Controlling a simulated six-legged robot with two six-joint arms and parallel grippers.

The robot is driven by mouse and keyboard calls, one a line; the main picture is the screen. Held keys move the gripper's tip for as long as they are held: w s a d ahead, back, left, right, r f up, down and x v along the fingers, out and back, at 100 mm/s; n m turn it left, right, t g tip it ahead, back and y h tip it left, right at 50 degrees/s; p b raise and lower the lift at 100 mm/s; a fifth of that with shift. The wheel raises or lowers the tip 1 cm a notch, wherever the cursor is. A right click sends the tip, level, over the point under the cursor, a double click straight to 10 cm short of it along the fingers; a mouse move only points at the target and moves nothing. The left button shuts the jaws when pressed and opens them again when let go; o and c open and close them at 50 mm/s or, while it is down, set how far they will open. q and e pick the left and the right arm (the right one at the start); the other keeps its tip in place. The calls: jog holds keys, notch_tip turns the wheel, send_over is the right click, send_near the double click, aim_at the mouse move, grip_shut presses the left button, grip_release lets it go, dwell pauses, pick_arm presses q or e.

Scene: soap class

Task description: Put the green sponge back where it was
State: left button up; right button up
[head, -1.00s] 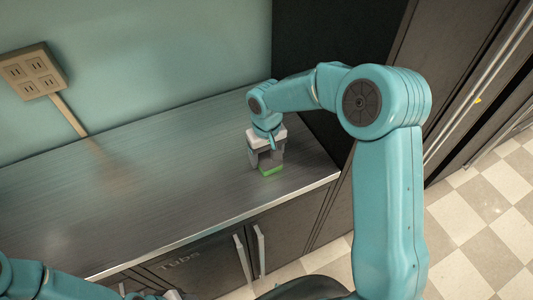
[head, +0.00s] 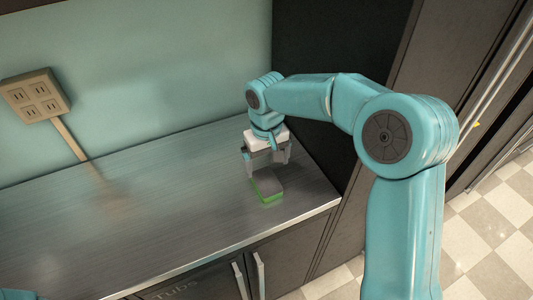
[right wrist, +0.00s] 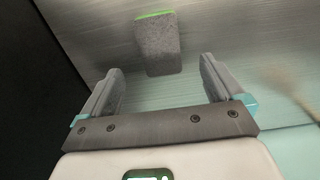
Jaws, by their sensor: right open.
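The green sponge (head: 268,186) lies on the metal counter (head: 150,200) near its right end, dark grey on top with a green lower layer. In the right wrist view the sponge (right wrist: 158,47) shows its grey face and a thin green edge, beyond the open fingers. My right gripper (head: 267,168) is open and empty, just behind and above the sponge and apart from it. Its two spread fingers also show in the right wrist view (right wrist: 160,88). My left gripper does not show; only a small piece of that arm is at the lower left corner.
A dark tall panel (head: 315,90) closes the counter's right end. A wall outlet box (head: 35,95) with a conduit is at the left. Cabinet doors with handles (head: 259,272) are below the front edge. The counter left of the sponge is clear.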

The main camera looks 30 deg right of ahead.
notch_tip(320, 180, up, 4)
jog(key=shift+f, duration=0.1)
jog(key=shift+w+f, duration=0.1)
dwell(0.3)
